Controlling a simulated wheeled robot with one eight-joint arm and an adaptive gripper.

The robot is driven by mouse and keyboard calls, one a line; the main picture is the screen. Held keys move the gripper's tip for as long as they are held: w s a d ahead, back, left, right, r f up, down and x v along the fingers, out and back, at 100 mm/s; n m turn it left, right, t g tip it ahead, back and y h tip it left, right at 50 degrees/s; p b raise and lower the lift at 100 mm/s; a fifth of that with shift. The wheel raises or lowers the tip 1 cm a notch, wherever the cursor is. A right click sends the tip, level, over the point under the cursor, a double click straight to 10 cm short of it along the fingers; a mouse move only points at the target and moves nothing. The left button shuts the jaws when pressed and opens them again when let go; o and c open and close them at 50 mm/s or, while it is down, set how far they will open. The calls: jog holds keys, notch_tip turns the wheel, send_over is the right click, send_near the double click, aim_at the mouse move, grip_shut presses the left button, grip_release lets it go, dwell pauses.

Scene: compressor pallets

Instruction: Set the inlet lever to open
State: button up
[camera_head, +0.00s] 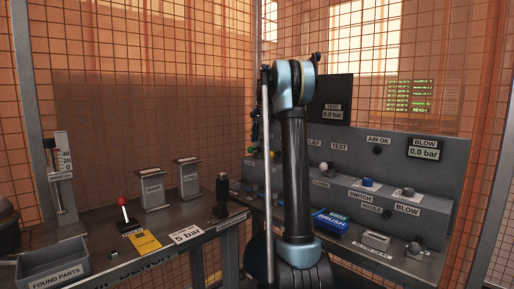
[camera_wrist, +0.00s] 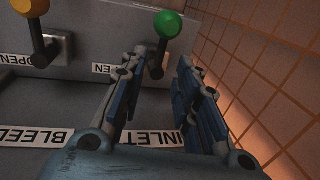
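The inlet lever (camera_wrist: 166,28) has a green ball knob on a dark stem and shows at the top middle of the wrist view. Its stem runs down to a pivot on the grey panel. The INLET label (camera_wrist: 152,137) appears upside down, partly covered by my fingers. My gripper (camera_wrist: 161,65) is open, its two blue-padded fingers apart with nothing held. The lever's lower end shows in the gap between the fingertips; I cannot tell whether they touch. In the head view my arm hides the gripper and most of this part of the panel.
A lever with an orange knob (camera_wrist: 30,6) stands left of the inlet lever, above the BLEED label (camera_wrist: 35,136). Wire mesh (camera_wrist: 265,65) rises close on the right. In the head view, a blue box (camera_head: 331,222) and switches stand on the bench right of my arm.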

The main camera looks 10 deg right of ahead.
jog(key=shift+w+a+f, duration=0.15)
jog(key=shift+f, duration=0.7)
jog(key=shift+w+a+f, duration=0.1)
jog(key=shift+f, duration=0.7)
jog(key=shift+c, duration=0.6)
grip_shut()
